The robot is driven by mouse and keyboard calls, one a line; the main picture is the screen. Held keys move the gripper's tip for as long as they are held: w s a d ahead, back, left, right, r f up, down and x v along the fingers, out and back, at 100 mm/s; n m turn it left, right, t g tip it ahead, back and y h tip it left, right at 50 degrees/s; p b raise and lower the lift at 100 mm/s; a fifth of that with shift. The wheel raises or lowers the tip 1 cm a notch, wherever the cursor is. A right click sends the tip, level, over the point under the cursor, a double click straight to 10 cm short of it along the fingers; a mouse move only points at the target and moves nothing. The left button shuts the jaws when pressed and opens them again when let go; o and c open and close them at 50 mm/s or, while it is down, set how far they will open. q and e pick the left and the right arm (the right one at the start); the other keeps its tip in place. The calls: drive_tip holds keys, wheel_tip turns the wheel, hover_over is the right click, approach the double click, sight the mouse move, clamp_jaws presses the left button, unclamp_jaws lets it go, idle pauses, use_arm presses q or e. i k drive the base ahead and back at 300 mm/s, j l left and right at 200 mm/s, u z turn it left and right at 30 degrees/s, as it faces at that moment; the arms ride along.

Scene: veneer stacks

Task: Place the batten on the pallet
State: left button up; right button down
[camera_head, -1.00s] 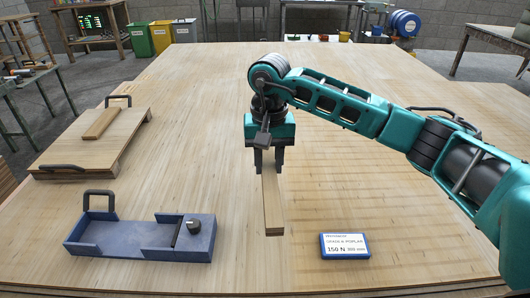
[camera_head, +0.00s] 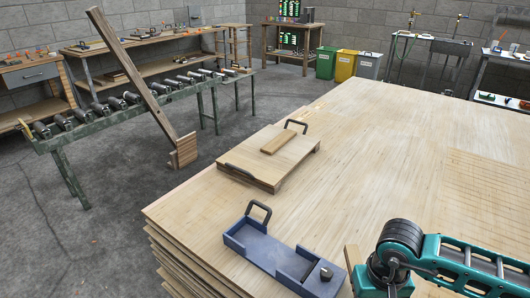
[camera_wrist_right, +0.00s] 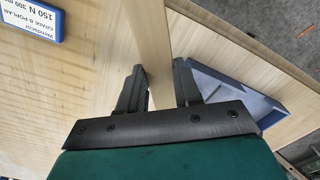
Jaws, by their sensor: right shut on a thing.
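A pale wooden batten (camera_head: 352,258) stands out beside my right gripper at the bottom of the head view. In the right wrist view the batten (camera_wrist_right: 150,35) runs between the fingers of my right gripper (camera_wrist_right: 160,78), which is shut on it. The fingers are hidden in the head view. A flat wooden board with two dark handles (camera_head: 250,172), which looks like the pallet, lies at the left edge of the stack. Another short batten (camera_head: 278,143) lies on it. My left gripper is not in view.
A blue tray (camera_head: 270,250) with a handle and black knob lies left of my right gripper; it also shows in the right wrist view (camera_wrist_right: 225,90). A blue-edged label (camera_wrist_right: 32,18) lies on the veneer stack (camera_head: 380,150). A roller conveyor (camera_head: 150,92) and tilted beam (camera_head: 140,80) stand left.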

sight(258, 160)
drive_tip(key=i+j+u, duration=0.15)
drive_tip(key=j, duration=0.2)
drive_tip(key=i+j+u, duration=0.15)
drive_tip(key=j, duration=0.2)
drive_tip(key=j+u, duration=0.1)
drive_tip(key=j, duration=0.25)
drive_tip(key=i+j+u, duration=1)
drive_tip(key=i, duration=0.35)
drive_tip(key=i+j+u, duration=0.2)
drive_tip(key=i, duration=0.35)
drive_tip(key=i+l+z, duration=0.1)
drive_tip(key=i+z, duration=0.3)
drive_tip(key=i+j+z, duration=0.1)
drive_tip(key=i+z, duration=1.5)
drive_tip(key=z, duration=0.15)
drive_tip(key=i+z, duration=0.2)
drive_tip(key=z, duration=0.15)
drive_tip(key=i+z, duration=0.5)
drive_tip(key=z, duration=0.15)
drive_tip(key=i+z, duration=0.2)
drive_tip(key=z, duration=0.15)
drive_tip(key=i+j+z, duration=0.15)
drive_tip(key=z, duration=0.2)
drive_tip(key=i, duration=0.05)
